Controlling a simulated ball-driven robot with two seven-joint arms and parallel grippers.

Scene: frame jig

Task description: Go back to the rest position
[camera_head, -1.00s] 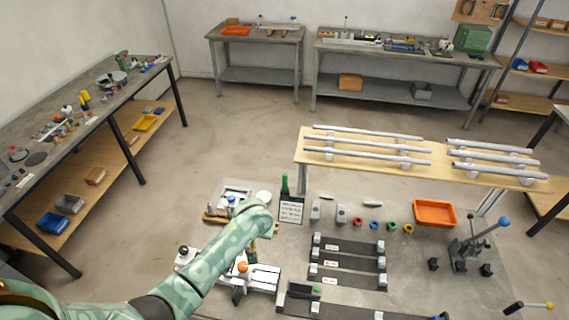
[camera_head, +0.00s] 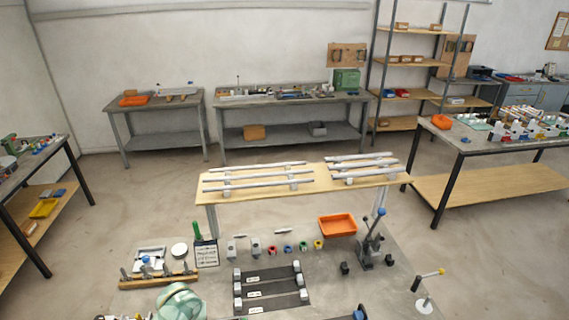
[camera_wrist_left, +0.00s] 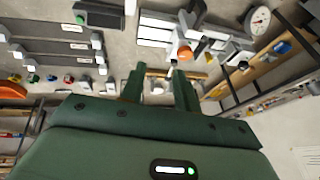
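My left gripper (camera_wrist_left: 160,82) shows in the left wrist view with its two dark green fingers apart and nothing held between them. Beyond the fingers lie the table-top fixtures, seen upside down. In the head view only a pale green patterned part of my left arm (camera_head: 181,302) shows at the bottom edge, over the near left of the work table (camera_head: 340,285); its fingers cannot be made out there. My right gripper is in neither view.
The table carries dark jig strips (camera_head: 272,273), an orange tray (camera_head: 337,225), a lever press (camera_head: 372,240) and a wooden clamp rack (camera_head: 158,281). A raised wooden shelf (camera_head: 240,197) holds several metal tubes. Open floor (camera_head: 120,190) lies left and behind.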

